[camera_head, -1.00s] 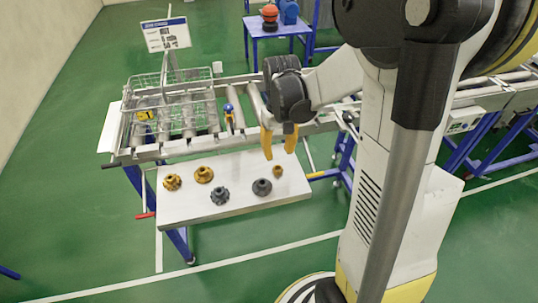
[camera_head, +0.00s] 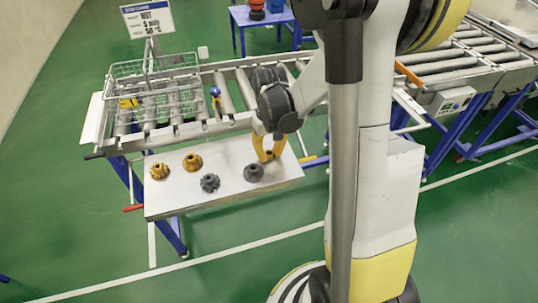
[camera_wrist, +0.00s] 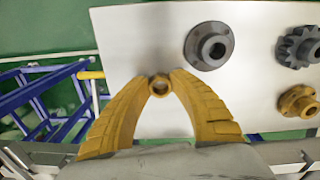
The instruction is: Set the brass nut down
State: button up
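The brass nut (camera_head: 269,155) is a small yellow ring at the right side of the white table top (camera_head: 225,197). It also shows in the wrist view (camera_wrist: 159,86), upright with its hole facing the camera. My gripper (camera_head: 268,158) is down at the table with its two yellow fingers on either side of the nut. In the wrist view my gripper's fingertips (camera_wrist: 161,78) close in on the nut and appear to touch it from both sides. I cannot tell whether the nut rests on the table or hangs just above it.
A dark grey flanged part (camera_head: 254,172), a dark gear (camera_head: 210,183) and two brass parts, one (camera_head: 192,162) farther back and one (camera_head: 160,171) at the left, stand on the table. Behind are a wire basket (camera_head: 155,85) on the roller conveyor and a sign (camera_head: 147,18).

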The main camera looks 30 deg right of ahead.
aim_at(270, 154)
grip_shut()
jog(key=shift+r+p, duration=0.3)
jog(key=shift+r, duration=0.3)
notch_tip(270, 154, up, 3)
jog(key=shift+p, duration=0.7)
jog(key=s+d+r+p, duration=0.3)
jog(key=s+d+r, duration=0.3)
jog(key=s, duration=0.4)
jog(key=shift+r, duration=0.4)
